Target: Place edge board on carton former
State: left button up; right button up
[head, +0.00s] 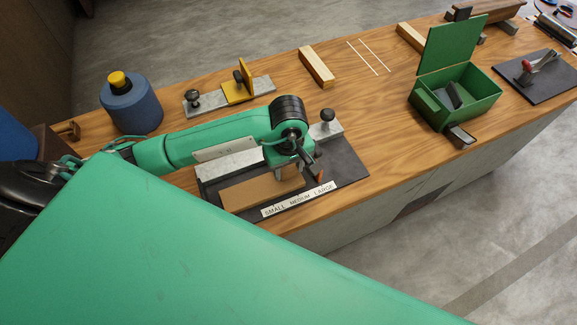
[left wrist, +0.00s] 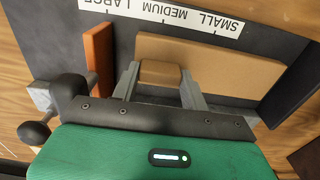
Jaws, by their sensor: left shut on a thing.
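The edge board (head: 262,188), a tan flat piece, lies along the dark plate of the carton former (head: 345,164), between its grey bar and the white SMALL MEDIUM LARGE strip. My left gripper (head: 289,172) points down at the board's right part. In the left wrist view my left gripper (left wrist: 160,88) is shut on a tan part of the edge board (left wrist: 215,65), beside the orange stop (left wrist: 98,58). I cannot tell whether the board rests fully on the plate. My arm hides part of the former. My right gripper is not in view.
A green open box (head: 475,99) with dark contents stands to the right. A blue drum (head: 131,108) with a yellow cap, a yellow bracket (head: 238,90) and a wooden block (head: 317,67) stand behind my arm. Bare wooden tabletop lies between the former and the green box.

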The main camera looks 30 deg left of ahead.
pick_arm(q)
jog(key=o, duration=1.1)
jog(key=shift+o, duration=1.3)
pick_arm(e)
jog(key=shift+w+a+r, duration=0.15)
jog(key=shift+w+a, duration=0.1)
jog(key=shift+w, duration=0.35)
